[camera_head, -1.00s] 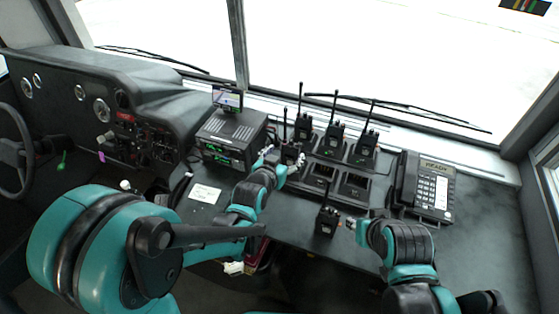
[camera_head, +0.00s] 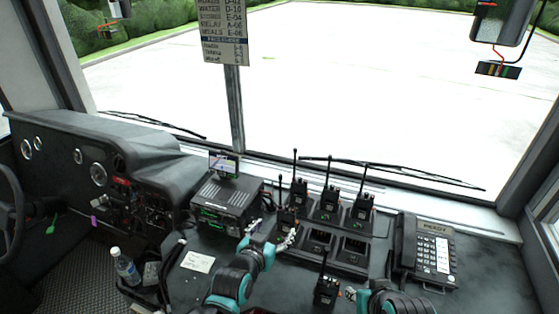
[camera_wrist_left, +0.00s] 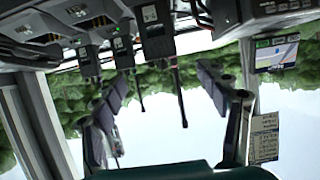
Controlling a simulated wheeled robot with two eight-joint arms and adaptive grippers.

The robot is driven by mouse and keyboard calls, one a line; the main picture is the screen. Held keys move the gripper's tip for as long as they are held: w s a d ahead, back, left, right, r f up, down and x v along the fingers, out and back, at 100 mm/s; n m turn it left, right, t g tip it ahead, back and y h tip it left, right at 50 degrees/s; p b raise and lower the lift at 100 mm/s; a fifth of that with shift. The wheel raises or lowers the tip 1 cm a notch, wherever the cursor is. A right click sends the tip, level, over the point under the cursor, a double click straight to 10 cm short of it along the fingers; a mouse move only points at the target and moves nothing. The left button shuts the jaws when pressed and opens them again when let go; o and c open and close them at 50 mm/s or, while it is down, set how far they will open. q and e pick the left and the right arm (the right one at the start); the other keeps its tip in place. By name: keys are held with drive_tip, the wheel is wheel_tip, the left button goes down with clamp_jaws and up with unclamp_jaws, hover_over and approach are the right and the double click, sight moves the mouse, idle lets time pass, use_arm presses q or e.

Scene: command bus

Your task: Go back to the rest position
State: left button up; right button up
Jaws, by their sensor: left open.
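My left gripper (camera_head: 272,236) is open and empty, just in front of a black radio (camera_head: 287,219) at the left end of the charger's front row. In the left wrist view, which is upside down, its spread fingers (camera_wrist_left: 165,105) have a radio (camera_wrist_left: 155,40) beyond the gap between them. The charger (camera_head: 336,262) has three radios in its back row and two empty front slots. My right gripper (camera_head: 351,294) is beside another upright radio (camera_head: 326,292) near the counter's front edge. I cannot tell whether it grips that radio.
A desk phone (camera_head: 425,250) stands right of the charger. A radio unit (camera_head: 225,198) with a small screen (camera_head: 223,163) stands to the left. A bottle (camera_head: 125,266) and steering wheel (camera_head: 8,215) are farther left. The windshield lies behind the counter.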

use_arm(q)
drive_tip(key=shift+a, duration=0.1)
drive_tip(key=s+a+n+g+y, duration=0.3)
drive_tip(key=s+a+g, duration=0.3)
drive_tip(key=s+a, duration=0.8)
drive_tip(key=s+y, duration=0.1)
drive_tip(key=s, duration=0.2)
drive_tip(key=shift+s+f+n, duration=0.2)
drive_tip(key=shift+s+n, duration=0.1)
drive_tip(key=shift+s, duration=0.1)
